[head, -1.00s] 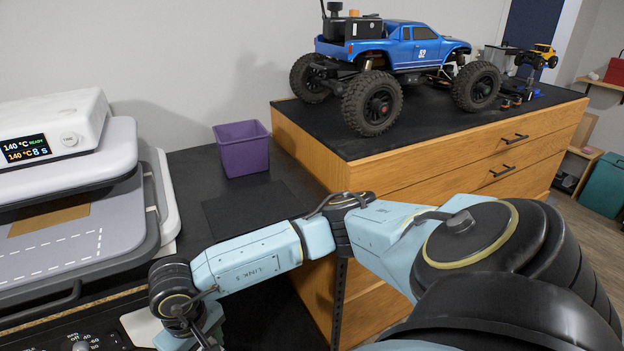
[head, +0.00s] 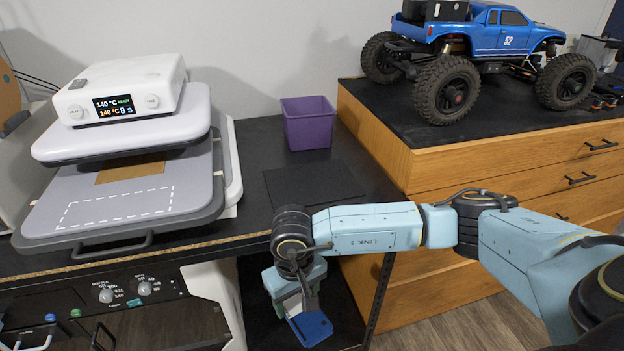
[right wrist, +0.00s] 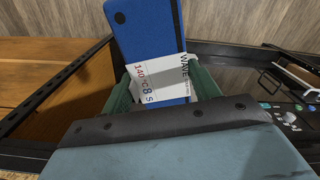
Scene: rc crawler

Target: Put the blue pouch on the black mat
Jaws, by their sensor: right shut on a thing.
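The blue pouch (head: 311,328) hangs from my right gripper (head: 294,306), below the bench's front edge. In the right wrist view the pouch (right wrist: 150,38) is a flat blue piece reaching out beyond the fingers. A white printed label reading "140°C 8 s" shows on it between the green fingertips. My right gripper (right wrist: 163,84) is shut on the pouch end. The black mat (head: 314,184) lies flat and bare on the dark bench, in front of a purple bin. The gripper is lower and nearer than the mat. My left gripper is not in view.
A heat press (head: 130,150) stands on the bench left of the mat. The purple bin (head: 307,128) stands behind the mat. A wooden drawer cabinet (head: 480,165) rises at the right, with a blue crawler truck (head: 490,40) on top. The bench edge lies above the gripper.

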